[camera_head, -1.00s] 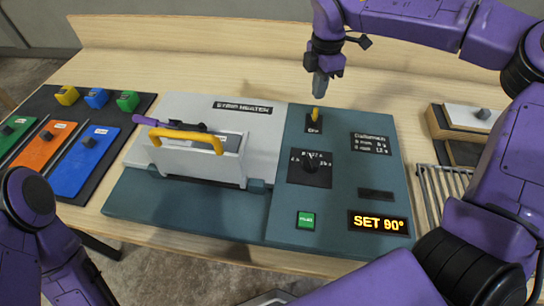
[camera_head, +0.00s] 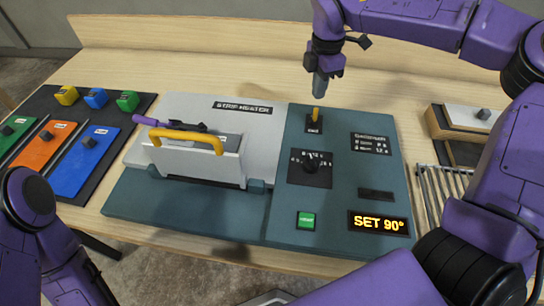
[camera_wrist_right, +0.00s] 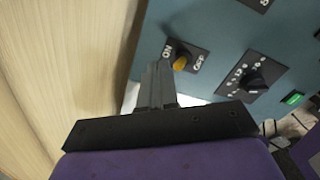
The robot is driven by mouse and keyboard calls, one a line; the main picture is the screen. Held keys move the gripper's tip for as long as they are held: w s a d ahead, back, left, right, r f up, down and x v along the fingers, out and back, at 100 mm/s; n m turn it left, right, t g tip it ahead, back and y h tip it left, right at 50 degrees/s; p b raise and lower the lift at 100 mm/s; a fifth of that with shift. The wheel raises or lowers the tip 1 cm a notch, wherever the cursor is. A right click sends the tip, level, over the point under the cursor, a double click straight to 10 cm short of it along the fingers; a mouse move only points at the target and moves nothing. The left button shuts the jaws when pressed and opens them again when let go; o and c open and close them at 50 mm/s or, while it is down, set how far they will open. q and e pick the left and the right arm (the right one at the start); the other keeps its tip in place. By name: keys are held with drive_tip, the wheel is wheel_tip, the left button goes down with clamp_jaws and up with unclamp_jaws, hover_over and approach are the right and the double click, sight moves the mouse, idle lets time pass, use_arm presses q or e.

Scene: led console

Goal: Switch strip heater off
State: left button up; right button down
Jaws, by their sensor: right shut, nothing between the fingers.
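The strip heater (camera_head: 210,110) stands on the bench with a teal control panel (camera_head: 340,200) on its right part. A small yellow toggle switch (camera_head: 316,116) sits near the panel's top edge. In the right wrist view the yellow switch (camera_wrist_right: 180,63) sits on a black plate between the words ON and OFF. My right gripper (camera_head: 319,94) is shut and empty, its tip just above and behind the switch; in the wrist view a small gap shows between them. My left arm shows at the lower left, but its gripper is out of view.
A black dial (camera_head: 310,165), a green button (camera_head: 306,221) and a lit display (camera_head: 379,223) reading SET 90° are on the panel. A grey holder with a yellow handle (camera_head: 190,139) stands left. Coloured blocks (camera_head: 97,98) lie farther left, a wire rack (camera_head: 440,185) right.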

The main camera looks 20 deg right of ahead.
drive_tip(key=shift+f, duration=0.15)
drive_tip(key=shift+f+b, duration=1.4)
drive_tip(key=shift+b, duration=0.1)
drive_tip(key=shift+s+a+b, duration=0.55)
drive_tip(key=shift+s+b, duration=0.05)
drive_tip(key=shift+s, duration=0.4)
drive_tip(key=shift+r, duration=0.1)
wheel_tip(320, 180, up, 7)
drive_tip(key=p, duration=0.5)
drive_tip(key=shift+w+d, duration=0.2)
drive_tip(key=shift+w, duration=0.15)
